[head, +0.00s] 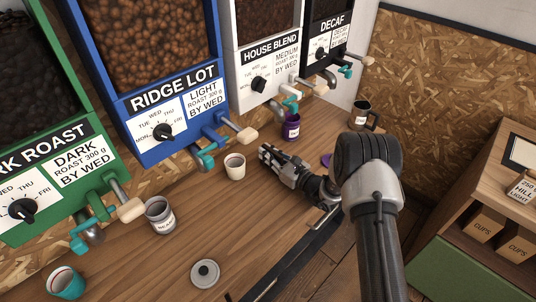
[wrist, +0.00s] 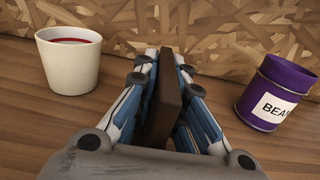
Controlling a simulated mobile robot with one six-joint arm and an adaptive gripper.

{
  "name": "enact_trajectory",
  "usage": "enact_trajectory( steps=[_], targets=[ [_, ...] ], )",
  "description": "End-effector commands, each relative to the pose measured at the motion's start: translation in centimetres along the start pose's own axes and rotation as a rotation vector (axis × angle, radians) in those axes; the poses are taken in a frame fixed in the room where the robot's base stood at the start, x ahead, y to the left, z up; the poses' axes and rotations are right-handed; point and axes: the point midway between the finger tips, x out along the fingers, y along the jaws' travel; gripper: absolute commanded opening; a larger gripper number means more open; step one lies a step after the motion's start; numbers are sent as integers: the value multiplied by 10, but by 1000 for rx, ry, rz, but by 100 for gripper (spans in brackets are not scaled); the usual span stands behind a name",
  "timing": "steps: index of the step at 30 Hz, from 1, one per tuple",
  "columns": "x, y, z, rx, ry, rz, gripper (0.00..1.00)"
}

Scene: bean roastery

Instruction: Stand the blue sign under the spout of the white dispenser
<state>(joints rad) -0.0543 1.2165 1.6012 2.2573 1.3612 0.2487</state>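The white dispenser (head: 283,40), labelled House Blend, is at the back in the head view. Its spout with a teal lever (head: 291,104) hangs above a purple tin (head: 292,127). That tin shows at the right in the wrist view (wrist: 276,92), label partly visible. My gripper (head: 268,153) is low over the counter, between the tin and a cream cup (head: 235,166). In the wrist view my gripper (wrist: 167,62) is closed on a thin, upright dark-brown board (wrist: 164,105). No blue sign face shows; I cannot tell whether this board is the sign.
The cream cup stands left of my fingers in the wrist view (wrist: 70,60). A wood-chip panel (wrist: 225,28) is behind. Blue (head: 150,50) and green (head: 45,120) dispensers stand left, Decaf (head: 325,25) right.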

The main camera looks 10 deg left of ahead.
Motion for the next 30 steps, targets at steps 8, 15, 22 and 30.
enact_trajectory(
  steps=[8,15,22,30],
  targets=[
    [0,0,0,0,0,0,29],
    [0,0,1,0,0,0,29],
    [-16,-1,3,2,3,-3,29],
    [-75,-2,4,3,2,-5,29]
  ],
)
